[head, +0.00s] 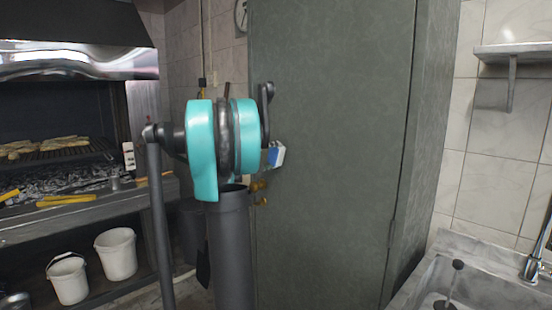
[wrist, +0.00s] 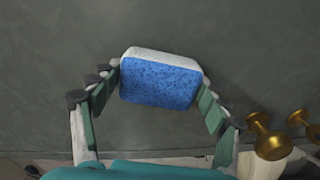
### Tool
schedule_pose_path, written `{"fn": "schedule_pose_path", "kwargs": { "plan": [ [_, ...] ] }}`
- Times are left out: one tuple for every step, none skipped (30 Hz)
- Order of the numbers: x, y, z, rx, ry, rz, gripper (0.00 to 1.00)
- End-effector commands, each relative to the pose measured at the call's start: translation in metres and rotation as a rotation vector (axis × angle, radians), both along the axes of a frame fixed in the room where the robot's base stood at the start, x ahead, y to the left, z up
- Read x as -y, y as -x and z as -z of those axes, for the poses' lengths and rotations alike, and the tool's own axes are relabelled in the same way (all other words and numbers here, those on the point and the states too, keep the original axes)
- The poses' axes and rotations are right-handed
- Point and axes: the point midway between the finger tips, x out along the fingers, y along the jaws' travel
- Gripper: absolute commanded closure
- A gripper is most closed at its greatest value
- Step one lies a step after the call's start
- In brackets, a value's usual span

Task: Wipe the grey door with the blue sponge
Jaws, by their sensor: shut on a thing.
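The blue sponge (wrist: 160,82) has a blue face and a white layer behind it. In the wrist view it sits between the two fingertips of my gripper (wrist: 161,76), which is shut on it. The white layer is toward the grey door (wrist: 50,60); I cannot tell whether it touches. In the head view the tall grey door (head: 335,140) fills the middle. There the sponge (head: 275,155) shows small at the door's left edge, just right of my arm, which hides most of the gripper.
Two brass knobs (wrist: 268,140) stick out right of my gripper in the wrist view. A sink (head: 435,280) with a tap (head: 533,265) stands at the right, below a wall shelf (head: 512,52). A grill (head: 60,150) and two white buckets (head: 115,254) are at the left.

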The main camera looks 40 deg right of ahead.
Motion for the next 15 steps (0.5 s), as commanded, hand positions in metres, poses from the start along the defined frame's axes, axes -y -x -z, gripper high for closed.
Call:
{"fn": "schedule_pose_path", "kwargs": {
  "plan": [
    [0.0,-0.005,0.0,0.0,0.0,-0.001,0.48],
    [-0.001,-0.007,0.0,0.0,0.0,-0.001,0.48],
    [-0.001,-0.011,0.0,0.0,0.0,-0.001,0.48],
    [-0.001,-0.013,0.0,0.0,0.0,-0.001,0.48],
    [-0.002,-0.016,0.0,0.0,0.0,-0.001,0.48],
    [-0.003,-0.019,0.0,0.0,0.001,-0.002,0.48],
    [-0.003,-0.021,0.0,0.0,0.001,-0.002,0.48],
    [-0.003,-0.022,0.0,0.0,0.001,-0.002,0.48],
    [-0.003,-0.024,0.0,0.0,0.001,-0.002,0.48],
    [-0.003,-0.025,0.0,0.0,0.0,-0.001,0.48],
    [-0.003,-0.025,0.0,0.0,0.0,-0.001,0.48],
    [-0.003,-0.026,0.0,0.0,0.0,-0.001,0.48],
    [-0.003,-0.026,0.0,0.0,0.0,-0.001,0.48],
    [-0.003,-0.027,0.0,0.0,0.0,-0.001,0.48],
    [-0.003,-0.029,0.0,0.0,0.0,-0.001,0.48]
  ]
}}
